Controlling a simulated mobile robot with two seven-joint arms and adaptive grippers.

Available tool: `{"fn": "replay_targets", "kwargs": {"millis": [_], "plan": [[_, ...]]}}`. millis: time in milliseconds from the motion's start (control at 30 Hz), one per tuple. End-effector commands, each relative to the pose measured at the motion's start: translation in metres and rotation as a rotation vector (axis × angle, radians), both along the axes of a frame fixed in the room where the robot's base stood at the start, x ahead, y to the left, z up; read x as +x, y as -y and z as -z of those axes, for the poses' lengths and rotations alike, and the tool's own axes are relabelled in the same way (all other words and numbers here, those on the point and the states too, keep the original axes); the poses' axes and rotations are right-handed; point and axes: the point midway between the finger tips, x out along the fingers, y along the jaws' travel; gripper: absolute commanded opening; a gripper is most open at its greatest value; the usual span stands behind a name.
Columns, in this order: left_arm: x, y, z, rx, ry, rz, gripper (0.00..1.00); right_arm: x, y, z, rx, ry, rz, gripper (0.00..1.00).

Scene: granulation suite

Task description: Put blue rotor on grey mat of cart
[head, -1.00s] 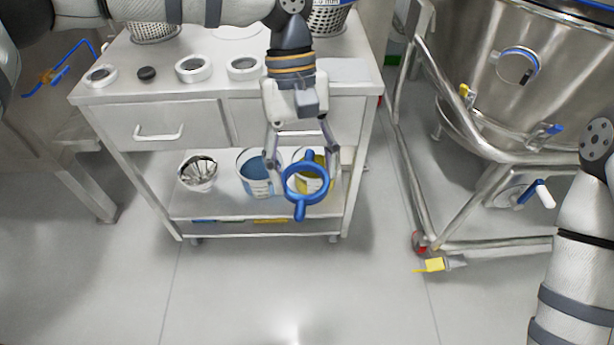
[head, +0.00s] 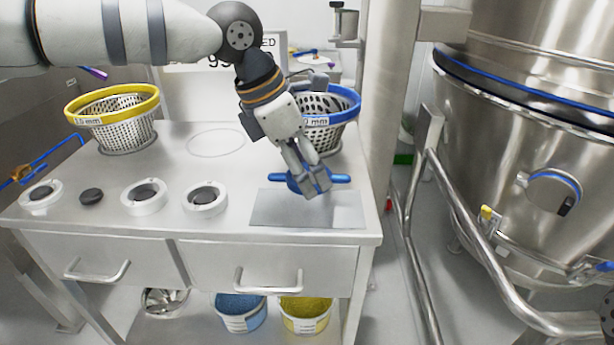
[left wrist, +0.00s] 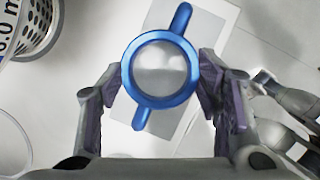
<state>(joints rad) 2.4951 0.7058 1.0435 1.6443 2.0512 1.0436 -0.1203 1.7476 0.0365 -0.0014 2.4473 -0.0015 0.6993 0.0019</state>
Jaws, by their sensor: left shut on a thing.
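The blue rotor (head: 341,178), a ring with two opposite arms, is in my left gripper (head: 312,188). In the left wrist view the fingers are shut on either side of the rotor's ring (left wrist: 129,72). The grey mat (head: 280,210) lies flat and bare at the right front of the cart top (head: 150,228). The rotor is over the mat's back part, apparently held slightly above it; whether they touch I cannot tell. Part of the ring is hidden by the fingers in the head view.
A blue-rimmed sieve basket (head: 345,103) stands just behind the mat. A yellow-rimmed basket (head: 112,105) stands back left. White rings (head: 145,197) and a black disc (head: 91,195) lie left of the mat. A steel vessel frame (head: 470,240) stands right.

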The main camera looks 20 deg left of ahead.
Motion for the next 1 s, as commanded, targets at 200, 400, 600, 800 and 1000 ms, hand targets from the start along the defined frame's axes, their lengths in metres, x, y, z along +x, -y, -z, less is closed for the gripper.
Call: {"fn": "replay_targets", "kwargs": {"millis": [200, 400, 600, 800, 1000], "plan": [[0.0, 0.0, 0.015, 0.0, -0.007, 0.002, 0.19, -0.01, 0.0, 0.01, 0.0, -0.033, -0.001, 0.0], [-0.001, 0.0, 0.031, 0.0, -0.004, 0.002, 0.19, -0.016, 0.0, 0.016, -0.001, -0.051, -0.002, 0.0], [-0.001, 0.0, 0.043, 0.0, -0.002, 0.002, 0.19, -0.016, 0.0, 0.016, -0.001, -0.05, -0.002, 0.0], [0.0, 0.0, 0.043, 0.0, 0.0, 0.002, 0.19, -0.015, 0.0, 0.016, -0.001, -0.05, -0.002, 0.0], [0.0, 0.0, 0.042, -0.001, 0.001, 0.002, 0.19, -0.014, 0.0, 0.015, -0.001, -0.045, -0.003, 0.0]]}}
